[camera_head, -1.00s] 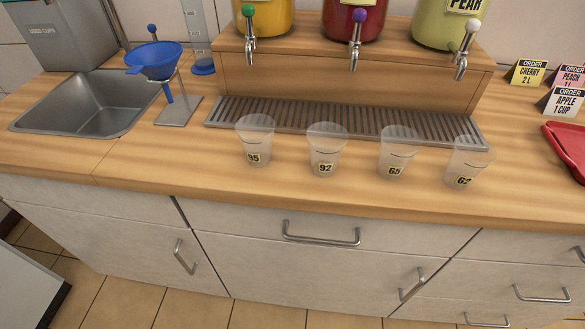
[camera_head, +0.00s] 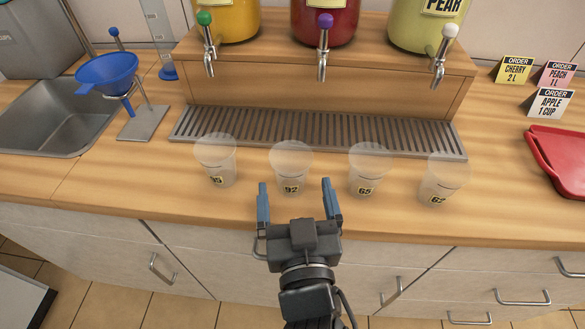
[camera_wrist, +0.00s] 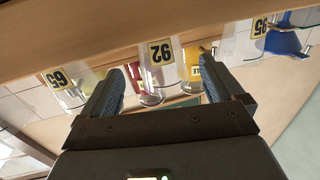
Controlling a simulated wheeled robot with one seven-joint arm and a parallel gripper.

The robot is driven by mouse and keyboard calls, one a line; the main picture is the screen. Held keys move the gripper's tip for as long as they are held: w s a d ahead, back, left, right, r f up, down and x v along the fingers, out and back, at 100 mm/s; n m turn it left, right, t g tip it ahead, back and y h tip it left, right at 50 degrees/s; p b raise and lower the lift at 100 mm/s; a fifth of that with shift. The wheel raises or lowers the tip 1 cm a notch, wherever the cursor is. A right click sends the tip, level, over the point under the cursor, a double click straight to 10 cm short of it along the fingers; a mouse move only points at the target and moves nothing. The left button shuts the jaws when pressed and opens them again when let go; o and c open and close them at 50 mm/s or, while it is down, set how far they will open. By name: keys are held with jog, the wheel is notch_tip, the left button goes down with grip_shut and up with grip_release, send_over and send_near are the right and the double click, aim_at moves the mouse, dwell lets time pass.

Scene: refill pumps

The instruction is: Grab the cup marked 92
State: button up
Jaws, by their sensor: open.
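The cup marked 92 (camera_head: 291,168) is clear and stands upright on the wooden counter, second from the left in a row of cups. My gripper (camera_head: 298,188) is open and empty, just in front of this cup, with one finger toward each side of it. In the wrist view, which is upside down, the 92 cup (camera_wrist: 160,58) shows between the two fingertips (camera_wrist: 163,85). The fingers appear apart from the cup.
Cup 95 (camera_head: 217,162) stands to the left, cup 65 (camera_head: 367,171) and cup 62 (camera_head: 441,182) to the right. A drip grate (camera_head: 320,132) lies behind them under the dispenser taps. A red tray (camera_head: 560,158) is at the right, a sink (camera_head: 55,118) at the left.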

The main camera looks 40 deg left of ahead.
aim_at(292, 183)
jog(key=p+x, duration=0.1)
jog(key=x, duration=0.3)
jog(key=shift+a+r, duration=0.2)
jog(key=shift+a, duration=0.05)
jog(key=shift+w+a+f, duration=0.15)
jog(key=shift+w+a, duration=0.2)
jog(key=shift+w, duration=0.15)
jog(key=shift+c, duration=0.2)
jog(key=c, duration=1)
jog(key=shift+o, duration=0.2)
